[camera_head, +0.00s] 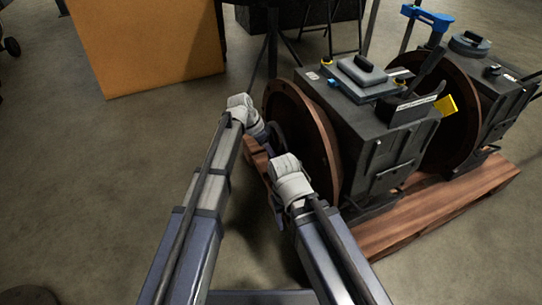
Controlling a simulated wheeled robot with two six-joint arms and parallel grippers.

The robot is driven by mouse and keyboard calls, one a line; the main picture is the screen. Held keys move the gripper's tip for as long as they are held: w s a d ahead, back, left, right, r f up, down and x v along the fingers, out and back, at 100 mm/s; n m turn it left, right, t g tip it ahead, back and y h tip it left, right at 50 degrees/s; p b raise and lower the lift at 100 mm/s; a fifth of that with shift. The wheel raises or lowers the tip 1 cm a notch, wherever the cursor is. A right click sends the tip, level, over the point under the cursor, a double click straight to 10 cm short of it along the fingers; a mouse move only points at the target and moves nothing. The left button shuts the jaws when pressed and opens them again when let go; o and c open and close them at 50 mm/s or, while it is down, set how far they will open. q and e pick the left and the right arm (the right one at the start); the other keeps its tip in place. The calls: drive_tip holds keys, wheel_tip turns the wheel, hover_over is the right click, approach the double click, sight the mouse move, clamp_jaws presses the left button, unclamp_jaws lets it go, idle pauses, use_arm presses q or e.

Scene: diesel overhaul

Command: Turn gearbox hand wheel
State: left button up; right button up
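The dark gearbox (375,140) stands on a wooden pallet, with a large brown round flange (318,145) on its left face. A small dark wheel (278,137), which looks like the hand wheel, shows in front of that flange, partly hidden by my arms. My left gripper (259,131) is at the wheel's left side. My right gripper (285,162) is just below and in front of the wheel. The fingers of both are small and largely hidden by my wrists, so I cannot tell whether they are open or touch the wheel.
The wooden pallet (430,215) reaches out to the right. A second similar dark unit (490,95) with a brown flange stands behind on it. An orange panel (150,45) and dark stand legs (272,45) are at the back.

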use_arm(q)
drive_tip(key=shift+c, duration=0.2)
clamp_jaws()
idle(1.1)
